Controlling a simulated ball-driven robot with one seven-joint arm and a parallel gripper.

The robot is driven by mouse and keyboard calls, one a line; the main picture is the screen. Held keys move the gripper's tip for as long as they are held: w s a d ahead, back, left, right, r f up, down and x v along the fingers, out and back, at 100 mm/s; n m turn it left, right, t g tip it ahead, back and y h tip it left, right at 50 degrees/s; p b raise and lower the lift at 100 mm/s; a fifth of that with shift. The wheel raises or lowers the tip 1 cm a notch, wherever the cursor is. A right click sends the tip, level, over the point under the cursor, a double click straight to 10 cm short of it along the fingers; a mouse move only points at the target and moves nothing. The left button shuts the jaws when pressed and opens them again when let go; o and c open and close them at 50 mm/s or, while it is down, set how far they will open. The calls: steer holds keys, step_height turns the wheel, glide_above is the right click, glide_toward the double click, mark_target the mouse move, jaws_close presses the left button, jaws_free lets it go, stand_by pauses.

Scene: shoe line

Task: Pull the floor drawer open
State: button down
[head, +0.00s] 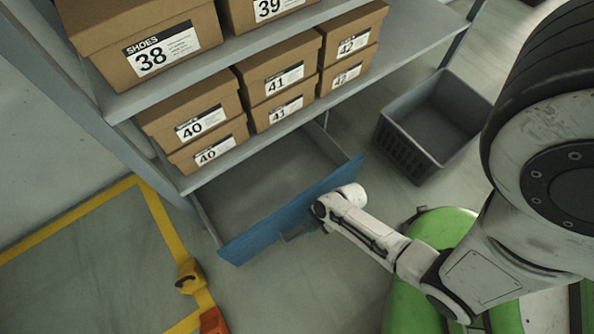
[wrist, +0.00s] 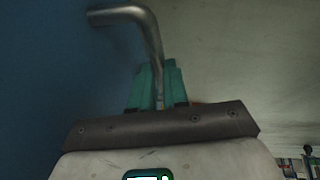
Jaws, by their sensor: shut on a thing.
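The floor drawer has a blue front (head: 275,222) and stands out from under the lowest shelf, with its grey inside (head: 270,170) showing and looking empty. Its bent metal bar handle (wrist: 148,22) stands off the blue front in the wrist view. My gripper (wrist: 158,82) is shut on this handle, with its teal fingers on either side of the bar.
Shoe boxes (head: 190,118) fill the shelves above the drawer. A grey crate (head: 430,115) stands on the floor to the right. Yellow floor tape (head: 165,230), with a yellow item (head: 190,277) and an orange one (head: 213,321) on it, lies left.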

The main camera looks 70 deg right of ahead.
steer(key=s+a+p, duration=0.1)
steer(key=s+a, duration=0.4)
steer(key=s, duration=0.3)
steer(key=shift+a, duration=0.2)
steer(key=c, duration=1.1)
jaws_free()
steer(key=p+v, duration=0.4)
steer(key=v, duration=0.6)
steer(key=shift+s+d+r+p, duration=0.1)
steer(key=shift+r+p, duration=0.25)
steer(key=shift+p, duration=0.05)
